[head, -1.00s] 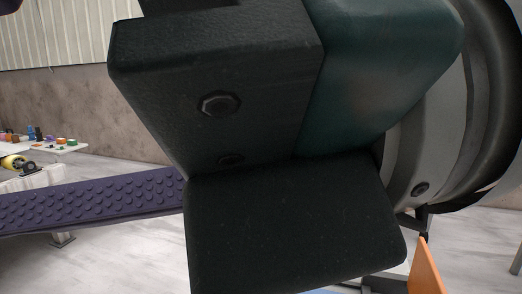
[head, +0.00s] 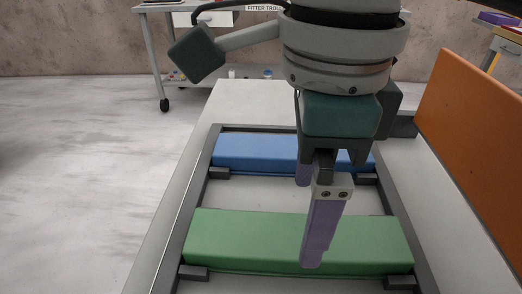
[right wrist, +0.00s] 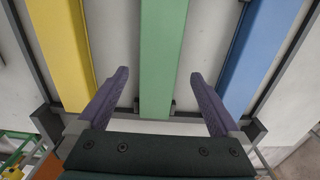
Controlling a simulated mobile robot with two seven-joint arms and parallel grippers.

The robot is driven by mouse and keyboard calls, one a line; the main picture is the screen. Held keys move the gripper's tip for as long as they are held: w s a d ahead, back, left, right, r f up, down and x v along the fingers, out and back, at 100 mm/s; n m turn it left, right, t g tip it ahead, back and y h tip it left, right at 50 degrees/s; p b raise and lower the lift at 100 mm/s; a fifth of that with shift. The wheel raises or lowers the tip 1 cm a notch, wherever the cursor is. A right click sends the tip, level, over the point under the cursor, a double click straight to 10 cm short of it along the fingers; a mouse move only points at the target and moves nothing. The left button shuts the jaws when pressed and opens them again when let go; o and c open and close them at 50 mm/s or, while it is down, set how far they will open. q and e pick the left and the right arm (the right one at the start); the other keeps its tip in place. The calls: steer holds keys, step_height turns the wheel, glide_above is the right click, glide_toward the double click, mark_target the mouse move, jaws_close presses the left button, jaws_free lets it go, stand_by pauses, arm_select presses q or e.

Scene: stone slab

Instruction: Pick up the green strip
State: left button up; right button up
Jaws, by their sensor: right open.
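The long green strip (head: 245,236) lies across a grey frame on a pale table in the head view, resting on dark supports near its ends. It also shows in the right wrist view (right wrist: 162,55), running up the middle. My right gripper (head: 308,222) points down with its purple fingers apart, empty. The near finger hides part of the green strip in the head view. In the right wrist view the open fingers (right wrist: 159,75) lie either side of the green strip, apart from it in the picture; the height gap is unclear. My left gripper is not in view.
A blue strip (head: 250,152) lies behind the green one, parallel to it. A yellow strip (right wrist: 60,50) shows left of the green one in the right wrist view. An orange panel (head: 478,145) stands at the table's right. A trolley (head: 157,60) is behind.

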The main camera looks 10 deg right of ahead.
mark_target(297, 234)
steer(key=f, duration=0.4)
steer(key=shift+a+f, duration=0.2)
steer(key=shift+f, duration=0.15)
steer(key=shift+c, duration=0.2)
jaws_close()
